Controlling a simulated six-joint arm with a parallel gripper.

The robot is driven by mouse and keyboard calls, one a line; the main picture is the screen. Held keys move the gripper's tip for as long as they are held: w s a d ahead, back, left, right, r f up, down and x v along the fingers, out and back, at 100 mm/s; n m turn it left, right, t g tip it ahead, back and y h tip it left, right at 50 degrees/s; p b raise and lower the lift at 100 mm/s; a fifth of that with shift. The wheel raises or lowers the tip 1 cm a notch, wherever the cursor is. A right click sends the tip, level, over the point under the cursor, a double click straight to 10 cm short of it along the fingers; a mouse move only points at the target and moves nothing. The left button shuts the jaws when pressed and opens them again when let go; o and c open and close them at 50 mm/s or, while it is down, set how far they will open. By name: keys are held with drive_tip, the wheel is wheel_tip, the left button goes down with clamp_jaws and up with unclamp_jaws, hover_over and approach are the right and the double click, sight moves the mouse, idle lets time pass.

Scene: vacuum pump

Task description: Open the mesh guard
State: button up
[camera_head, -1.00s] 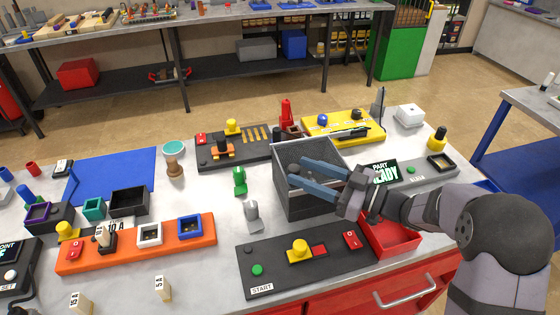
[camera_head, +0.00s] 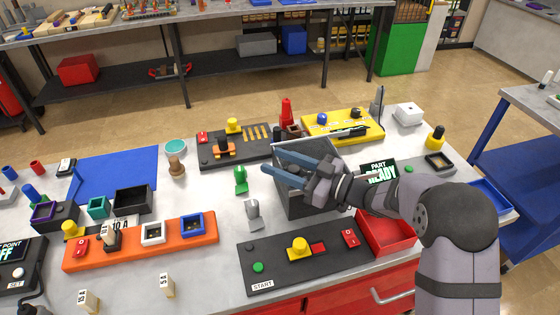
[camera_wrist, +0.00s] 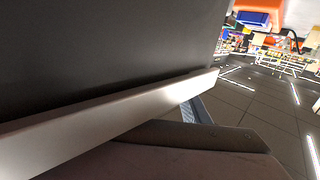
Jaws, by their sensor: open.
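The mesh guard (camera_head: 290,202) is a dark grey box on the bench, right of centre in the head view. My gripper (camera_head: 270,161) is open, with its two blue fingers pointing left across the upper part of the box. The fingertips reach past the box's left edge, and nothing shows between them. The gripper hides much of the box's top, so I cannot tell if it touches the box or how the guard sits. In the wrist view a dark flat panel with a pale edge fills the upper left, very close; I cannot tell what it is.
A black START panel (camera_head: 285,272) lies in front of the box. A yellow panel (camera_head: 345,120) and a red bottle (camera_head: 287,112) are behind.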

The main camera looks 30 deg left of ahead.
sight(334, 153)
drive_tip(key=shift+c, duration=0.5)
clamp_jaws()
drive_tip(key=w+d+b, duration=0.1)
drive_tip(key=w+d, duration=0.9)
drive_tip(key=shift+w+d, duration=0.15)
drive_tip(key=shift+o, duration=0.5)
unclamp_jaws()
